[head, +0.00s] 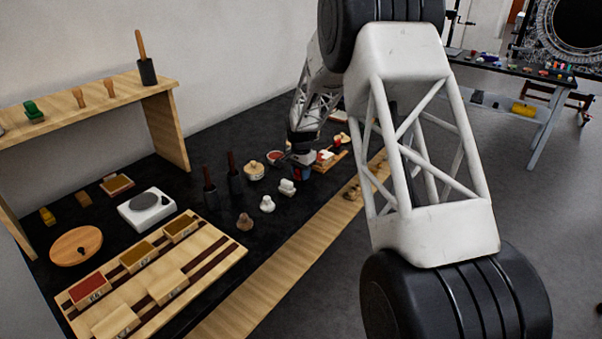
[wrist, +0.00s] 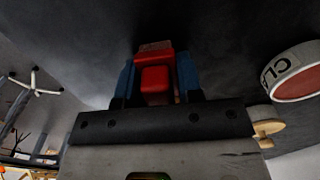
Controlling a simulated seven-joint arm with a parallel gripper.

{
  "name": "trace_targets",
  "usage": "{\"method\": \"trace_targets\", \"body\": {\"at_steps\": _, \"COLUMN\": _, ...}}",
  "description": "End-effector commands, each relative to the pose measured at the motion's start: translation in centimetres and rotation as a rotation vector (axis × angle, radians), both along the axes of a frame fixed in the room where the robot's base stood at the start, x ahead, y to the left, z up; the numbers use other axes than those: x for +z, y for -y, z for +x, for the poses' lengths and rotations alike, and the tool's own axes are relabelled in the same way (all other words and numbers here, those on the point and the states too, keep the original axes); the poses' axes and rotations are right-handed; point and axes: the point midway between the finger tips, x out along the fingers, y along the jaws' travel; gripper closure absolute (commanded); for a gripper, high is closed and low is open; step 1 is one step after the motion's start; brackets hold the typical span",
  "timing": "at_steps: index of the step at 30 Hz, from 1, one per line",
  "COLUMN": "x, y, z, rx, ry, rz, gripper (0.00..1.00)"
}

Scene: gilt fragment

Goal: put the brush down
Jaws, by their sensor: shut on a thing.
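My gripper (head: 301,173) is low over the dark table top, at the far end of the row of small items. In the wrist view, its blue fingers (wrist: 160,78) are shut on a red, blocky piece, which I take to be part of the brush (wrist: 156,80). The rest of the brush is hidden by the fingers and the gripper body. I cannot tell from these views whether the brush touches the table.
A white round pot (wrist: 292,72) with red contents and a partly seen label is close to the right in the wrist view. Knobbed items (head: 287,187) and dark bottles (head: 234,175) stand left of my gripper. A small wooden tray (head: 330,163) with red and white things lies just right.

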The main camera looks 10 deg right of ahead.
Motion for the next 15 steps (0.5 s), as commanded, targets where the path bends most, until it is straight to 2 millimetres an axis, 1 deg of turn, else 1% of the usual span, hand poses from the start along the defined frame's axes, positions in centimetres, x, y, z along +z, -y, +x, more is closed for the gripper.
{"method": "trace_targets", "body": {"at_steps": 9, "x": -0.26, "y": 0.0, "z": 0.0, "rx": 0.0, "ry": 0.0, "rz": 0.0, "gripper": 0.89}}
{"method": "trace_targets", "body": {"at_steps": 10, "x": -0.29, "y": 0.0, "z": 0.0, "rx": 0.0, "ry": 0.0, "rz": 0.0, "gripper": 0.65}}
{"method": "trace_targets", "body": {"at_steps": 12, "x": -0.26, "y": 0.0, "z": 0.0, "rx": 0.0, "ry": 0.0, "rz": 0.0, "gripper": 0.54}}
{"method": "trace_targets", "body": {"at_steps": 15, "x": -0.25, "y": 0.0, "z": 0.0, "rx": 0.0, "ry": 0.0, "rz": 0.0, "gripper": 0.41}}
